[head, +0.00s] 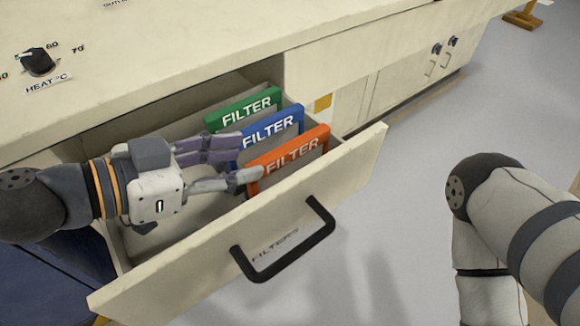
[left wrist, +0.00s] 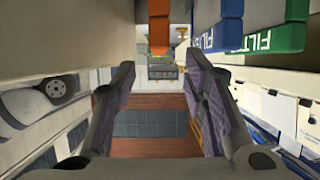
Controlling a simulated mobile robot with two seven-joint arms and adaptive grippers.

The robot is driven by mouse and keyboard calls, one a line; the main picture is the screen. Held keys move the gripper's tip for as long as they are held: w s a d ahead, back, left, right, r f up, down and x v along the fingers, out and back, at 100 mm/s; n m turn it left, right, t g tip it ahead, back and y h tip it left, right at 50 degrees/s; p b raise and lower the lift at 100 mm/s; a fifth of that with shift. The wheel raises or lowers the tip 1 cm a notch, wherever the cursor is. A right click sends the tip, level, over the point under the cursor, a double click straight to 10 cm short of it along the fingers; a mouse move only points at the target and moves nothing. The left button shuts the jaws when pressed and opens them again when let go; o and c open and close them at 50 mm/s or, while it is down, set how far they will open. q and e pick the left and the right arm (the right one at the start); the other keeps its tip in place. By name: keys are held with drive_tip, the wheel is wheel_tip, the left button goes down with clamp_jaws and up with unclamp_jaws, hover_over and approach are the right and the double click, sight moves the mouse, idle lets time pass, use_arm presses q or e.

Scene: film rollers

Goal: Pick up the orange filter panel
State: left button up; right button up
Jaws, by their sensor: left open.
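The orange filter panel (head: 290,155) stands upright in the open drawer, nearest the drawer front, with "FILTER" on its face. My left gripper (head: 250,162) is open and empty over the drawer, its fingertips at the panel's left end. One finger overlaps that end in the head view; I cannot tell whether it touches. In the left wrist view the orange panel (left wrist: 158,28) shows at the top, in line with the gap between the spread fingers (left wrist: 160,65). My right gripper is out of view; only part of my right arm shows at the right.
A blue filter panel (head: 270,127) and a green one (head: 243,108) stand behind the orange one in the drawer. The drawer front (head: 190,265) has a black handle (head: 290,258). The counter (head: 180,60) has a heat knob (head: 38,62). Floor right of the drawer is clear.

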sight(286, 154)
use_arm(q)
drive_tip(key=x, duration=0.4)
drive_tip(key=f+b+x, duration=0.1)
drive_tip(key=x, duration=0.4)
drive_tip(key=shift+s+b, duration=0.1)
drive_tip(key=shift+b, duration=0.2)
drive_tip(key=shift+w+d, duration=0.25)
drive_tip(key=shift+d, duration=0.05)
clamp_jaws()
